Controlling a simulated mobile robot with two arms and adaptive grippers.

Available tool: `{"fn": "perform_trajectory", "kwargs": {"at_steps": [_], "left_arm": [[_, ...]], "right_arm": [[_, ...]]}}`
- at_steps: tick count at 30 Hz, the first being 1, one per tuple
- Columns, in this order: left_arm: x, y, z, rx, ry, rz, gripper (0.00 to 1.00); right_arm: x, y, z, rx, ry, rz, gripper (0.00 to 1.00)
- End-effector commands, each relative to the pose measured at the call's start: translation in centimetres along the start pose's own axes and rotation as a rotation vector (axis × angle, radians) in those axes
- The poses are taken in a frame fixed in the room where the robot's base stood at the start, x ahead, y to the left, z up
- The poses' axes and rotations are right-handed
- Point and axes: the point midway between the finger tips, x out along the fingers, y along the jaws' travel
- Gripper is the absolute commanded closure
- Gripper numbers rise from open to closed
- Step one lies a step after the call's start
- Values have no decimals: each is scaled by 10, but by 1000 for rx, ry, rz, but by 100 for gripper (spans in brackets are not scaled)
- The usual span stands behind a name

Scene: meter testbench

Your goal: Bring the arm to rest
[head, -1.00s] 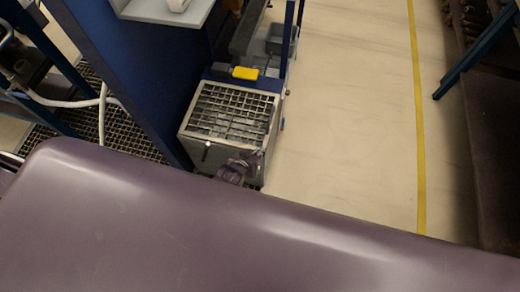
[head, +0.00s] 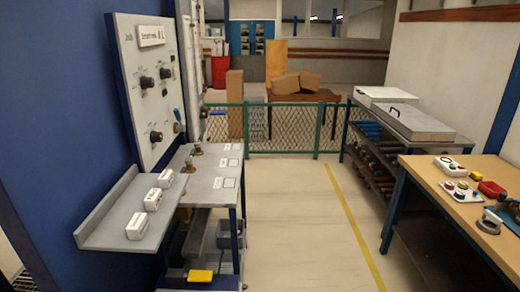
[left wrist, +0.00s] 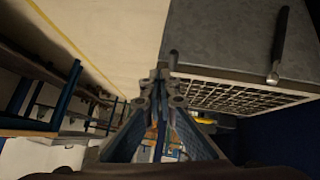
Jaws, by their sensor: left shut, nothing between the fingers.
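My left gripper (left wrist: 158,92) shows in the left wrist view with its fingers together and nothing between them. It is beside a grey metal box with a grated side (left wrist: 245,98), and I cannot tell whether they touch. A dark-handled tool or lever (left wrist: 281,45) is on the box's grey face. Neither arm shows in the head view, and my right gripper is in no view.
A grey bench (head: 208,188) and a shelf with white meters (head: 153,200) stand at left below a panel (head: 150,85). A wooden table (head: 440,185) stands at right. The floor between (head: 300,210) is clear up to the green fence (head: 285,128).

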Motion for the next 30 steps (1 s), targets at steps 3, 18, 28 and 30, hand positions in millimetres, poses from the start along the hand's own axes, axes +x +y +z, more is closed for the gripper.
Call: {"fn": "perform_trajectory", "kwargs": {"at_steps": [3, 18, 28, 30], "left_arm": [[-11, -27, 77, 57, -129, -38, 100], [-136, -129, 346, 295, -634, -114, 100], [-150, -136, 364, 313, -675, -115, 100], [-150, -136, 364, 313, -674, -115, 100]], "right_arm": [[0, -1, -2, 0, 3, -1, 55], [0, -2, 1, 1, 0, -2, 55], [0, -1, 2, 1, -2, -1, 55], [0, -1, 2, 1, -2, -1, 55]]}}
